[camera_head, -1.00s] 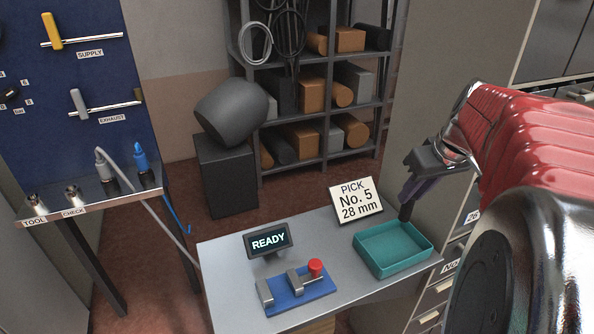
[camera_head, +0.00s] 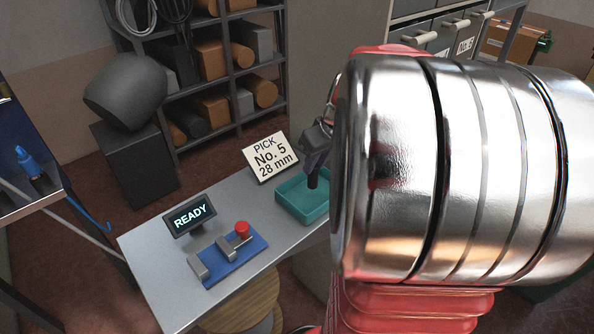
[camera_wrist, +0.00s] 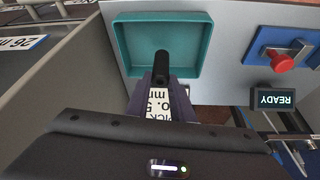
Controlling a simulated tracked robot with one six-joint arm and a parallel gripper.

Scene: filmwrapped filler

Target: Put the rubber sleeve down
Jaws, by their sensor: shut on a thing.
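The rubber sleeve is a short black tube (camera_head: 312,179), held hanging down over the teal tray (camera_head: 303,213) on the grey bench. In the wrist view the sleeve (camera_wrist: 162,66) shows end-on against the inside of the tray (camera_wrist: 122,45), near one wall. My gripper (camera_head: 315,160) is shut on the sleeve; its dark fingers also show in the wrist view (camera_wrist: 160,88). A gap to the tray floor seems to remain, but its height is hard to judge. My arm hides the tray's right side in the head view.
A sign reading "PICK No. 5 28 mm" (camera_head: 269,158) stands behind the tray, close to the gripper. A READY display (camera_head: 190,215) and a blue fixture with a red knob (camera_head: 229,257) stand to the left. Bare bench top (camera_head: 150,250) lies left of the display.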

